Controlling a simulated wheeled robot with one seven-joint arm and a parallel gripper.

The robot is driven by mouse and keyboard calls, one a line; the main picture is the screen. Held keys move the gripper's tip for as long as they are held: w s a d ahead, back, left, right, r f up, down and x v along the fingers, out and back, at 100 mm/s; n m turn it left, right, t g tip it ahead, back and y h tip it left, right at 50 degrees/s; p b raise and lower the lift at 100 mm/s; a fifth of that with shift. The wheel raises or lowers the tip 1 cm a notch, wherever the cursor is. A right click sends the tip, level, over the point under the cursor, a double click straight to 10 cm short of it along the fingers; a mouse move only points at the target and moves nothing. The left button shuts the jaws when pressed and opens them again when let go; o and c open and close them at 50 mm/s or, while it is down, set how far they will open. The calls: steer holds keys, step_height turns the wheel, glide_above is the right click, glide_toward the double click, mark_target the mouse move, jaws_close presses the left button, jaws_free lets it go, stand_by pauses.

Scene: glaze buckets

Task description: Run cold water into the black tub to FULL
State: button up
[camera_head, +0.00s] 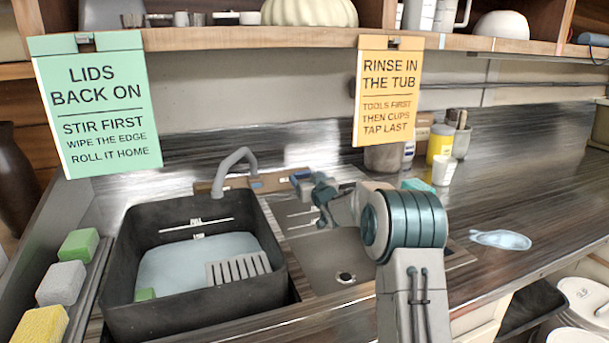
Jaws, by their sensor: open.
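The black tub (190,308) sits in the left part of the sink. Pale water lies in it, its surface below the upper white mark on the far inner wall; the mark's lettering is too small to read surely. A grey slatted piece (238,269) and a green block (145,294) show inside the tub. The grey tap spout (236,160) curves over the tub's back rim, and I see no clear stream from it. Small blue and orange parts (256,184) sit on the ledge behind the sink. My gripper (305,198) is open and empty, right of the tap, near the ledge.
The right basin with its drain (345,277) is empty. Green, grey and yellow sponges (62,297) line the left edge. A clear puddle (500,239) lies on the right counter. Cups and containers stand at the back. Two signs (388,92) hang from the shelf.

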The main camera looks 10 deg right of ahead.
mark_target(304, 174)
steer(key=shift+w+a, duration=0.15)
steer(key=shift+w, duration=0.65)
steer(key=shift+w+a, duration=0.15)
steer(key=shift+w, duration=0.6)
steer(key=c, duration=1)
